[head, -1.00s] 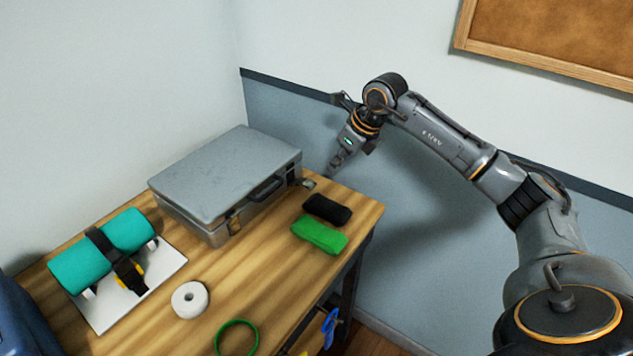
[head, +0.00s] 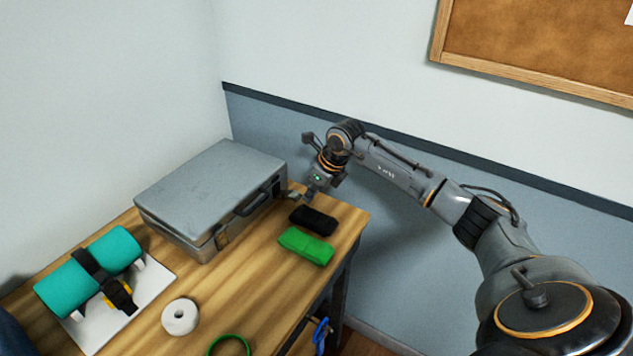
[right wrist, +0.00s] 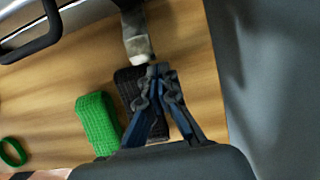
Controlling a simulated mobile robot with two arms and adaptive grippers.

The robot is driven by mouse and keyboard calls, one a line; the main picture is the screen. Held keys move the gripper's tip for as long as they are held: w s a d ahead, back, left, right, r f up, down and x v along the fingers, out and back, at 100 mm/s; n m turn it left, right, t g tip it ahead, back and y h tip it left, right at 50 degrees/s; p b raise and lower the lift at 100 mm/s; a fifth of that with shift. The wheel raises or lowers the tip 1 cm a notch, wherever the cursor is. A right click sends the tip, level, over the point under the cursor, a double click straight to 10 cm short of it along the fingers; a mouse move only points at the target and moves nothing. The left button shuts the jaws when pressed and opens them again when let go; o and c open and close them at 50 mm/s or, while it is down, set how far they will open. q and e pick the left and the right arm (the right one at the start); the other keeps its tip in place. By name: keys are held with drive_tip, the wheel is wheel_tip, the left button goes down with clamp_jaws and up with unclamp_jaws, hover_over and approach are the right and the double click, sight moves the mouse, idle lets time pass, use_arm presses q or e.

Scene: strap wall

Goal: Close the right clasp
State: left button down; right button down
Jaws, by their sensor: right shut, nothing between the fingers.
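A grey case (head: 205,190) lies shut on the wooden table, with a dark handle (head: 258,196) on its front. The right clasp (head: 292,194) sticks outward from the case front. In the right wrist view it is a metal flap (right wrist: 138,38) reaching from the case edge toward my fingertips. The left clasp (head: 222,238) is by the case's near corner. My right gripper (head: 307,195) is low beside the right clasp's outer end. In its wrist view the fingertips (right wrist: 158,71) are together and empty, close to the flap's end; I cannot tell whether they touch. My left gripper is out of view.
A black roll (head: 313,220) and a green roll (head: 306,246) lie just in front of the clasp, the black one under my fingers in the wrist view. A white tape roll (head: 180,316), green ring (head: 229,346) and strapped teal roll (head: 90,272) are nearer. The wall stands behind.

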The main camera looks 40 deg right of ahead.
drive_tip(key=shift+w+a+f, duration=0.1)
drive_tip(key=shift+w+f, duration=0.1)
drive_tip(key=shift+f, duration=0.35)
drive_tip(key=shift+r, duration=0.1)
drive_tip(key=shift+w+a+r+g+p, duration=0.1)
drive_tip(key=shift+w+r+g+p, duration=0.05)
drive_tip(key=shift+r+g+p, duration=0.15)
